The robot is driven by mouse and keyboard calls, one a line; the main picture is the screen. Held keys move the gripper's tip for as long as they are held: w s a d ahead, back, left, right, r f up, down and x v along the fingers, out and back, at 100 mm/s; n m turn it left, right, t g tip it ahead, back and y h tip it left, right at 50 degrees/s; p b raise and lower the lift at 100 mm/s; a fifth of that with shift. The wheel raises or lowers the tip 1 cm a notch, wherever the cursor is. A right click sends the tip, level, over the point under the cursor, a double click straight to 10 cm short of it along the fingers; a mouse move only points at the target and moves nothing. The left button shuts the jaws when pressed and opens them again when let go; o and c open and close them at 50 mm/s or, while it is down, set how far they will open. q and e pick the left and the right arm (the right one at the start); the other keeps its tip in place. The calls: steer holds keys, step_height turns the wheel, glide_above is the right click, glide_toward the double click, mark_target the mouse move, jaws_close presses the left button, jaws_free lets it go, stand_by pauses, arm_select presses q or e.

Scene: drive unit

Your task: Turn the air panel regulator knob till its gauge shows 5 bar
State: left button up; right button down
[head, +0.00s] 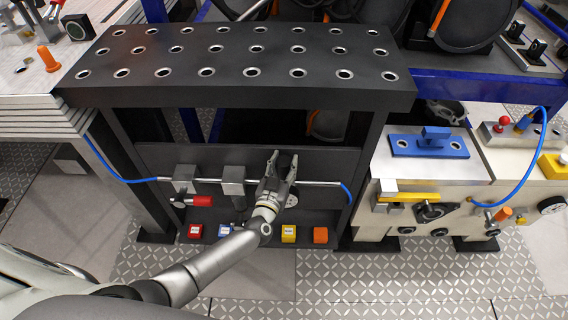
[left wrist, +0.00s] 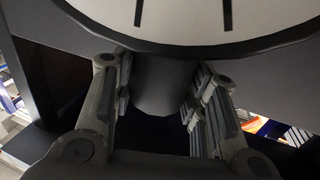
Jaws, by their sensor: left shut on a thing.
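The air panel (head: 320,163) is a dark board under the perforated table, with a pipe and grey units along it. My left gripper (head: 279,160) is at the panel's right part and covers the regulator there. In the left wrist view, its two fingers (left wrist: 163,75) are on either side of a dark round knob (left wrist: 168,88), shut on it. The gauge (left wrist: 205,20) fills the top of that view: a white face with two dark tick marks. Its needle and numbers are out of frame, so the reading cannot be told. My right gripper is not in view.
A red-handled valve (head: 195,201) and a grey unit (head: 232,181) sit left of the gripper. Red (head: 195,231), yellow (head: 289,234) and orange (head: 321,235) blocks lie below. The perforated table (head: 230,72) overhangs the panel. A workbench (head: 425,173) stands at right.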

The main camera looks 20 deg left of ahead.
arm_select(q)
steer(key=shift+r+n+y+p, duration=0.15)
steer(key=shift+n+y+p, duration=0.15)
steer(key=shift+y+p, duration=0.15)
steer(key=shift+n+y+p, duration=0.4)
steer(key=shift+n+y, duration=0.2)
steer(key=shift+y, duration=0.15)
steer(key=shift+n+g+y, duration=0.3)
steer(key=shift+n+y, duration=0.3)
steer(key=shift+y, duration=0.3)
steer(key=shift+n+g+y, duration=0.3)
steer(key=shift+n+y, duration=0.2)
steer(key=shift+y, duration=0.4)
steer(key=o, duration=1)
steer(key=shift+o, duration=0.2)
